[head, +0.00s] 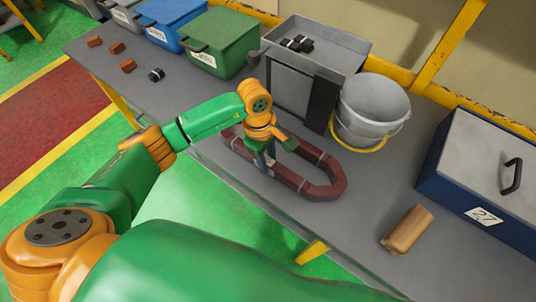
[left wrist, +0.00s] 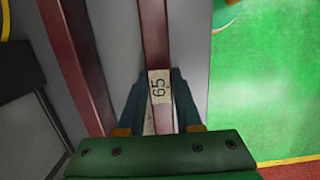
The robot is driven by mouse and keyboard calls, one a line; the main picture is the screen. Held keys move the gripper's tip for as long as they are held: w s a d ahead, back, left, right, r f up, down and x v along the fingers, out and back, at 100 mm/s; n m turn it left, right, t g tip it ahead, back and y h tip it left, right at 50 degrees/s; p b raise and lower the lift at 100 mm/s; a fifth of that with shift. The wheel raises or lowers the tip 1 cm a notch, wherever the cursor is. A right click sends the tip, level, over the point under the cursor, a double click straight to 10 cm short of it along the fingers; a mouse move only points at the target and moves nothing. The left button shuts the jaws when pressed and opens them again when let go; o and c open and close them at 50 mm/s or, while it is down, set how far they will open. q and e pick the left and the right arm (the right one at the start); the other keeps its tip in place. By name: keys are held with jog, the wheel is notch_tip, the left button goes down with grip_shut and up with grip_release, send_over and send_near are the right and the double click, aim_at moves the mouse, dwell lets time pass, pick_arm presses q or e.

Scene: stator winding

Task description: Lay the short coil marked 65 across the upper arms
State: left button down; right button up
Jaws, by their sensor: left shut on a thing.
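The coil (head: 320,190) is a dark red, long oval ring with pale bands, lying flat at the front part of the grey table (head: 215,110). My left gripper (head: 266,158) points down over its near long side and is shut on it. In the left wrist view the bar of the coil (left wrist: 154,40) runs between my left gripper's two fingers (left wrist: 158,95), and a white tag reading 65 (left wrist: 158,87) faces the camera. I cannot tell whether the coil is lifted off the table. My right gripper is not in view. No upper arms can be made out.
A blue box marked 27 (head: 440,185) and a brown block (head: 407,229) are at right. Green and blue bins (head: 222,38) stand at back left.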

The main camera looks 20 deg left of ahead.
pick_arm(q)
jog(key=c, duration=0.6)
grip_release()
jog(key=shift+s, duration=0.1)
